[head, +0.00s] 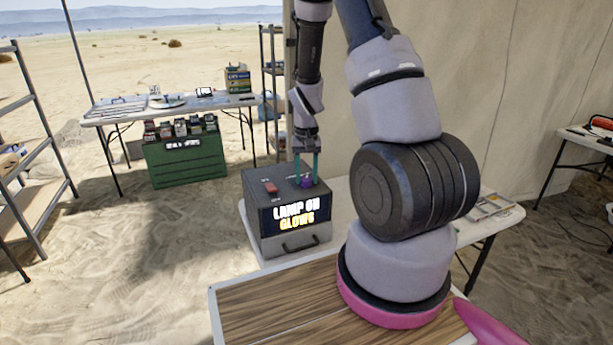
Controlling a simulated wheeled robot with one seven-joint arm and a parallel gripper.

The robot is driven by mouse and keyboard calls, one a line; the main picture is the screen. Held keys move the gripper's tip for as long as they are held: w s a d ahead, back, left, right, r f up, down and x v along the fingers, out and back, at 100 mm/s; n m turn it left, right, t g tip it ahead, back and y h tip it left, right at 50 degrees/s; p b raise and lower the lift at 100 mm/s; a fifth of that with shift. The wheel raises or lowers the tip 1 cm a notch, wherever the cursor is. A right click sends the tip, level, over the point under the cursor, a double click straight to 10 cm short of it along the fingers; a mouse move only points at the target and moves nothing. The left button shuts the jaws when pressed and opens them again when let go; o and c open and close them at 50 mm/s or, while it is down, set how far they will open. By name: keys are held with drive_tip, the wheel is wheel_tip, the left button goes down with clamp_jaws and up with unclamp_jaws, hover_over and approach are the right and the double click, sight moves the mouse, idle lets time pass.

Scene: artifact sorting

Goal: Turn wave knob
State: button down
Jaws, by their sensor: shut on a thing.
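A dark grey box (257,212) stands on the white table ahead of me. Its lit front panel (297,214) reads "LAMP ON GLOWS". A red switch (270,187) is on the left of its top, and a purple knob (307,184) is on the right of its top. My gripper (306,175) points straight down over the box, with its teal fingers shut on the purple knob. The fingers hide part of the knob, and its turn angle cannot be read.
A handle (300,243) sticks out from the box's front. A wooden-topped surface (265,305) lies nearer to me. A folding table (180,108) with tools, a green crate (187,162) and metal shelves (30,150) stand further off at left. Sand between them is open.

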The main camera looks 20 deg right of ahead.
sight(306, 178)
drive_tip(key=shift+m, duration=0.3)
drive_tip(key=shift+c, duration=1.8)
unclamp_jaws()
drive_tip(key=shift+r, duration=0.15)
wheel_tip(306, 178, up, 11)
drive_tip(key=shift+f, duration=0.2)
drive_tip(key=shift+r, duration=0.1)
